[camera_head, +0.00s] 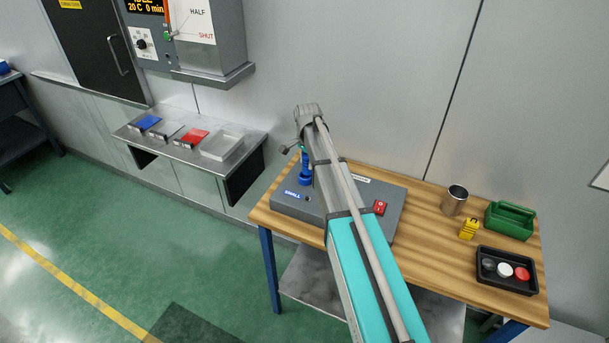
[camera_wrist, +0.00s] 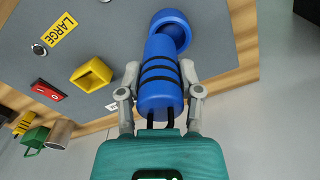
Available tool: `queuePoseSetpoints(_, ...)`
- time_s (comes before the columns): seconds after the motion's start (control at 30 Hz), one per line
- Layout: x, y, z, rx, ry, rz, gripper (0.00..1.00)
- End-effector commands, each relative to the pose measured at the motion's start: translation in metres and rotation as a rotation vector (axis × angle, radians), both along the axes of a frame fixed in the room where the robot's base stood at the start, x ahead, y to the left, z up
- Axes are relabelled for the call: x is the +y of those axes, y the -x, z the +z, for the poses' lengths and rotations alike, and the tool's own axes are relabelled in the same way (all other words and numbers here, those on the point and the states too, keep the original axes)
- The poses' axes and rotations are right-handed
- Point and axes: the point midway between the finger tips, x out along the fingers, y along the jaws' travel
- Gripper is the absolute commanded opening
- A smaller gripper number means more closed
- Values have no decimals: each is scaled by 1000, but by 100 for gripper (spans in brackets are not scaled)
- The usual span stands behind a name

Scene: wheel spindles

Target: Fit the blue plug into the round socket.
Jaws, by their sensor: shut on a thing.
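The blue plug (camera_wrist: 160,88) is a cylinder with black bands, held between the two fingers of my gripper (camera_wrist: 159,76) in the wrist view. The round socket (camera_wrist: 178,22) is a blue collar on the grey panel, just beyond the plug's far end. Part of its opening shows beside the plug. The plug overlaps the collar in this view, and I cannot tell whether they touch. In the head view the round socket (camera_head: 305,181) stands at the panel's left, with the plug (camera_head: 305,160) upright above it. My arm hides much of the panel and the fingers there.
The grey panel (camera_head: 395,195) on the wooden table also carries a yellow square socket (camera_wrist: 92,75) and a red switch (camera_head: 380,207). A metal cup (camera_head: 454,200), yellow block (camera_head: 469,229), green caddy (camera_head: 511,220) and black tray (camera_head: 507,287) stand at the table's right.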

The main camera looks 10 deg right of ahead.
Motion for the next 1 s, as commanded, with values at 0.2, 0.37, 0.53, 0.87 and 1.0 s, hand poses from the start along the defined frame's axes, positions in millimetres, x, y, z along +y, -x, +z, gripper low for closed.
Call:
queuePoseSetpoints(0.2,2,-6,-7,0,0,-1,0)
queuePoseSetpoints(0.37,1,-5,-7,0,0,-1,0)
queuePoseSetpoints(0.53,1,-6,-7,0,0,-1,0)
queuePoseSetpoints(0.87,3,-13,-29,0,0,-2,0)
queuePoseSetpoints(1.0,3,-13,-40,0,0,-2,0)
